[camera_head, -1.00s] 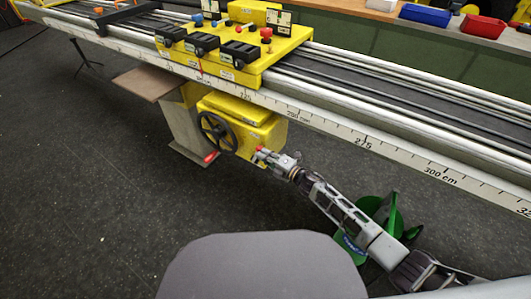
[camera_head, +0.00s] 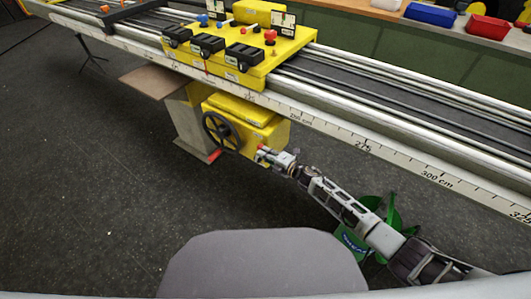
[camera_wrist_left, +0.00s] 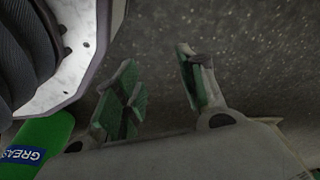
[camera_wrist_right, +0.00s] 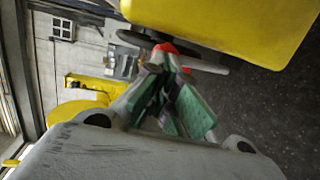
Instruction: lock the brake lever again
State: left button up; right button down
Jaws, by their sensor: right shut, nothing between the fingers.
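A yellow brake box (camera_head: 262,125) hangs under the rail, with a dark handwheel (camera_head: 221,131) on its left side. A small red tip (camera_head: 262,147), which looks like the brake lever's end, shows at my right gripper (camera_head: 268,155), low at the box's front. In the right wrist view, the right gripper (camera_wrist_right: 168,98) has its fingers together and empty; a red end (camera_wrist_right: 166,48) with a pale grey bar (camera_wrist_right: 205,66) shows just past the tips. I cannot tell whether they touch. My left gripper (camera_wrist_left: 165,95) is open and empty over dark floor, outside the head view.
The long rail (camera_head: 390,150) with its scale runs above the box. A yellow carriage (camera_head: 250,65) sits on it. A grey post (camera_head: 190,125) stands left of the box. A green container marked grease (camera_wrist_left: 35,145) is close to my left gripper. Open floor lies in front.

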aim_at(258, 147)
pick_arm(q)
jog(key=shift+s+a+f, duration=0.25)
jog(key=shift+s+f, duration=0.1)
jog(key=shift+f, duration=0.2)
pick_arm(e)
jog(key=shift+w+a+r, duration=0.25)
jog(key=shift+a, duration=0.05)
pick_arm(q)
jog(key=shift+a+f, duration=0.1)
jog(key=shift+f, duration=0.1)
pick_arm(e)
jog(key=shift+w+a+r, duration=0.15)
jog(key=shift+w+a, duration=0.1)
jog(key=shift+a, duration=0.1)
pick_arm(q)
jog(key=shift+p, duration=0.3)
pick_arm(e)
jog(key=shift+w+a+r, duration=0.3)
jog(key=shift+w+a, duration=0.2)
jog(key=shift+a, duration=0.2)
pick_arm(q)
jog(key=shift+s+a, duration=0.1)
jog(key=shift+s, duration=0.1)
pick_arm(e)
jog(key=shift+r, duration=0.1)
